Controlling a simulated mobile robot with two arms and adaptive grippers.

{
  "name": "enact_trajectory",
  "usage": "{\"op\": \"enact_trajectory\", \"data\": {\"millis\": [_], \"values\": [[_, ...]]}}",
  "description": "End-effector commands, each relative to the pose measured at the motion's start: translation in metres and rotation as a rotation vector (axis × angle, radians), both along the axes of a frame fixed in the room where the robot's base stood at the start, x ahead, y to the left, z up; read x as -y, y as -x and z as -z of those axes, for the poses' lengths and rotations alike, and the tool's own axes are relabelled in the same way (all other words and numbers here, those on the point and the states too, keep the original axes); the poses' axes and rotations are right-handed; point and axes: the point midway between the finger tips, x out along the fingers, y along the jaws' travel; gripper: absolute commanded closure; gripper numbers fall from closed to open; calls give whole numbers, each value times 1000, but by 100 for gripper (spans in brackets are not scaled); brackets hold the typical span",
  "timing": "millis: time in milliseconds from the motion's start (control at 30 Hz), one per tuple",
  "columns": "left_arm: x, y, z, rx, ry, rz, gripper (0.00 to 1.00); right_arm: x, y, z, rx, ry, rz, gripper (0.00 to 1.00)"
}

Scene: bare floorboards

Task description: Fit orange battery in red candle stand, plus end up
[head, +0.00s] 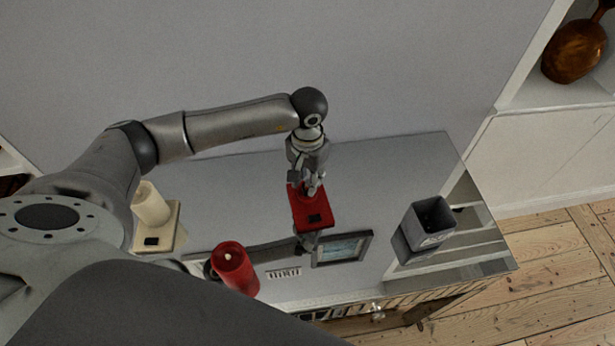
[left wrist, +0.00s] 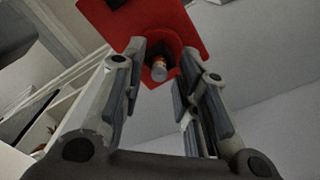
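A small battery (left wrist: 160,69) with a silvery end and a bit of orange shows at the holder's opening. I cannot tell which pole faces out. My left gripper (head: 311,188) is over the stand's far end. In its wrist view the fingers (left wrist: 162,52) are apart on either side of the battery, with gaps visible. My right gripper is not in view.
A red candle (head: 235,268) stands front left of the stand. A cream candle (head: 150,203) on a cream stand (head: 174,232) is at the left. A picture frame (head: 342,249) and a dark square cup (head: 427,220) are to the right. The back right top is clear.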

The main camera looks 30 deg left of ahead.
Motion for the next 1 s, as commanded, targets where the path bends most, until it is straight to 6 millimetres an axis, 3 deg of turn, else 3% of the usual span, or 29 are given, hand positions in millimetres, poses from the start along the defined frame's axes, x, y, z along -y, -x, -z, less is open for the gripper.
{"op": "enact_trajectory", "data": {"millis": [300,367,800,1000], "values": [[0,0,-6,-1,0,0,71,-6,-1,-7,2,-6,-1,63],[0,-1,-11,3,0,0,71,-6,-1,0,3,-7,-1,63],[0,-1,-101,5,0,1,71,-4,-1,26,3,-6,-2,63],[0,0,-120,0,0,-1,71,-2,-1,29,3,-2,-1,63]]}}
